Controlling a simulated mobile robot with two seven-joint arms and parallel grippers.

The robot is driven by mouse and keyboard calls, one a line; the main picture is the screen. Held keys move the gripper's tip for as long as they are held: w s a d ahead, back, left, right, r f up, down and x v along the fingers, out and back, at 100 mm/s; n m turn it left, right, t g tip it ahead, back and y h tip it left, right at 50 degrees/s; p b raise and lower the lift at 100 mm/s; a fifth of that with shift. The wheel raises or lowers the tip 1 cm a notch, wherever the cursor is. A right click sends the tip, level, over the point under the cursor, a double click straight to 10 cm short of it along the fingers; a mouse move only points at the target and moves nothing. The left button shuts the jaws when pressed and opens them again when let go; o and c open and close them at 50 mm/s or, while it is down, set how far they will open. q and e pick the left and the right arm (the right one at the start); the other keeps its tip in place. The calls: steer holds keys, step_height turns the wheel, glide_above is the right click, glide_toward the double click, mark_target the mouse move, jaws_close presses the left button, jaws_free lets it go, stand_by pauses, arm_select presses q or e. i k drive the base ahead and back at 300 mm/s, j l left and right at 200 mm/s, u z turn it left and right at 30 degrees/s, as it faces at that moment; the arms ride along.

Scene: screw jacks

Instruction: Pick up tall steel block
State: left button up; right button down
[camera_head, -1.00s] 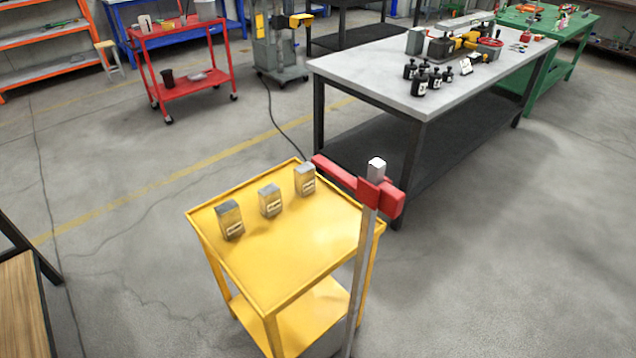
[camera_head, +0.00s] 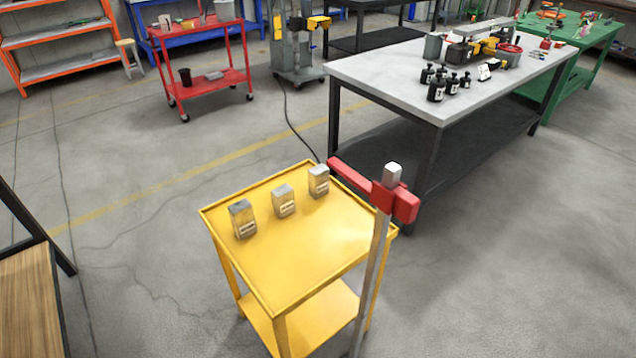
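Three steel blocks stand upright in a row on the yellow cart (camera_head: 290,265): a left block (camera_head: 243,219), a middle block (camera_head: 284,201) and a right block (camera_head: 319,182). Each has a pale label on its front. They look close in height, and I cannot tell for sure which is the tall one. Nothing touches them. Neither of my grippers is in view.
An upright steel bar (camera_head: 373,270) with a red clamp-like head (camera_head: 395,201) stands at the cart's right side. A grey-topped workbench (camera_head: 390,86) with black bottles (camera_head: 437,90) is behind right. A red cart (camera_head: 207,80) stands farther back. Floor left of the yellow cart is clear.

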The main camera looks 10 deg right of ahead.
mark_target(319, 175)
steer(key=u, duration=1.15)
steer(key=i+j+u, duration=0.15)
steer(key=i, duration=0.3)
steer(key=i+u, duration=0.15)
steer(key=i, duration=0.35)
steer(key=i+z, duration=0.25)
steer(key=i, duration=0.45)
steer(key=i+j+z, duration=0.1)
steer(key=i+z, duration=0.15)
steer(key=i, duration=0.4)
steer(key=i+z, duration=0.4)
steer(key=i, duration=0.2)
steer(key=i+j+z, duration=0.15)
steer(key=i+z, duration=0.3)
steer(key=i+l+z, duration=0.1)
steer(key=i+z, duration=0.4)
steer(key=i+j+z, duration=0.2)
steer(key=i+z, duration=0.25)
steer(key=i, duration=0.25)
